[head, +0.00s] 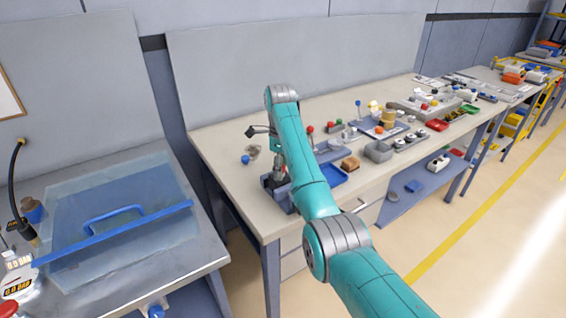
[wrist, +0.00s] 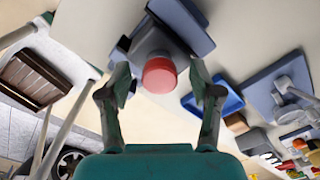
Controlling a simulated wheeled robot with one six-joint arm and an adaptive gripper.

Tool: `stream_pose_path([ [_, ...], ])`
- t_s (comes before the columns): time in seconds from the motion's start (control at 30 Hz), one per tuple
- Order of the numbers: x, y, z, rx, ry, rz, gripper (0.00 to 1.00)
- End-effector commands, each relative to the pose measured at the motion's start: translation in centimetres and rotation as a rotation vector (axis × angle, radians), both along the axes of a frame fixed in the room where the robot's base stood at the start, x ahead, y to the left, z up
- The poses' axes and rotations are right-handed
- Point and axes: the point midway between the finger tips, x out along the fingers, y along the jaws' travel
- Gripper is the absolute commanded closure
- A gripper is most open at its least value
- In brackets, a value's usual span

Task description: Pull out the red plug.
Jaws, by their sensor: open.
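The red plug (wrist: 159,75) shows its round top in the wrist view, near the upper middle. It sits in a dark grey-blue block (wrist: 155,42) on the bench. My gripper (wrist: 160,86) is open, with one finger on each side of the plug and a visible gap to both. I cannot tell how far above the plug the fingertips are. In the head view my arm hangs over the near left end of the bench and hides the plug. Part of the block (head: 276,190) shows there beside the arm.
A blue tray (wrist: 216,95) lies right of the block. The long bench (head: 232,160) carries many small parts farther right, including a red-topped knob (head: 310,130) and a grey bin (head: 378,151). A steel table with a blue-handled lid (head: 113,215) stands left.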

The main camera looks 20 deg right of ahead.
Motion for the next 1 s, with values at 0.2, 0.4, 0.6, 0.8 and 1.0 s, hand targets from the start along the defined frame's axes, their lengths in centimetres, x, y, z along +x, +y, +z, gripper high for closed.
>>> stream_pose_path([
  [0.2, 0.01, 0.0, 0.01, 0.0, 0.0, 0.0, 0.48],
  [0.4, 0.01, 0.0, 0.01, 0.0, 0.0, 0.0, 0.98],
  [0.6, 0.01, 0.0, 0.01, 0.0, 0.0, 0.0, 0.9],
  [0.8, 0.01, 0.0, 0.05, 0.0, 0.0, 0.0, 1.0],
  [1.0, 0.02, -0.01, 0.25, 0.0, 0.0, 0.0, 1.0],
])
